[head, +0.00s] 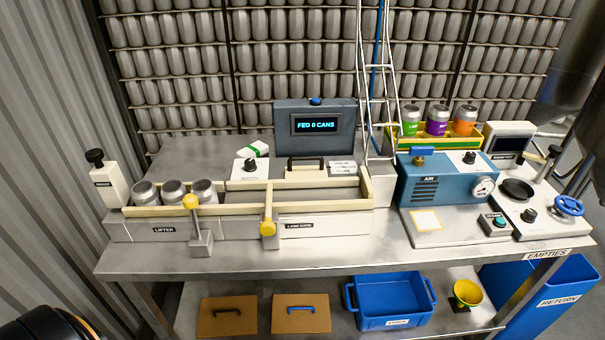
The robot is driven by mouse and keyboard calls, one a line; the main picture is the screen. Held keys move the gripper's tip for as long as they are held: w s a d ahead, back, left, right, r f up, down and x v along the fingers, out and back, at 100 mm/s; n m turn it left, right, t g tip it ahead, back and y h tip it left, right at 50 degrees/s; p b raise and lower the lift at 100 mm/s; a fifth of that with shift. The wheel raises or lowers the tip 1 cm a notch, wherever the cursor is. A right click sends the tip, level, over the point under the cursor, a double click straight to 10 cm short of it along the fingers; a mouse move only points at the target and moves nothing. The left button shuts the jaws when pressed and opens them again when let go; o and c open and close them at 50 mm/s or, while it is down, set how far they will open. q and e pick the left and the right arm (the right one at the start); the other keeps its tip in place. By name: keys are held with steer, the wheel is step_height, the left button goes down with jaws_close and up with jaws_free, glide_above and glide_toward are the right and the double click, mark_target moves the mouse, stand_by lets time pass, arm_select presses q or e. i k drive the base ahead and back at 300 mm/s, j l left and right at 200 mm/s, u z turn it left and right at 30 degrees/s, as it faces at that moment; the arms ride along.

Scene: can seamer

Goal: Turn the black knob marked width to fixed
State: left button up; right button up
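Several black knobs show, and I cannot read the word width beside any of them. One black knob (250,165) sits on a white plate behind the guide lane, with small unreadable marks around it. Another black knob (469,157) is on top of the blue AIR unit (440,180). A third knob (529,215) is on the white panel at the right. A black-topped post (95,157) stands at the far left. The setting each knob points to is too small to tell. Neither gripper is in view.
Three open cans (174,191) stand in the lane at left. Yellow-knobbed levers (191,202) rise at the lane's front. A display box (316,128) reads "FED 0 CANS". A blue handwheel (569,206) is at right. The front table strip (300,260) is clear.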

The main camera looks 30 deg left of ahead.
mark_target(251, 166)
steer(key=u, duration=1.25)
steer(key=i+l+z, duration=0.5)
steer(key=l+z, duration=0.15)
steer(key=l, duration=0.15)
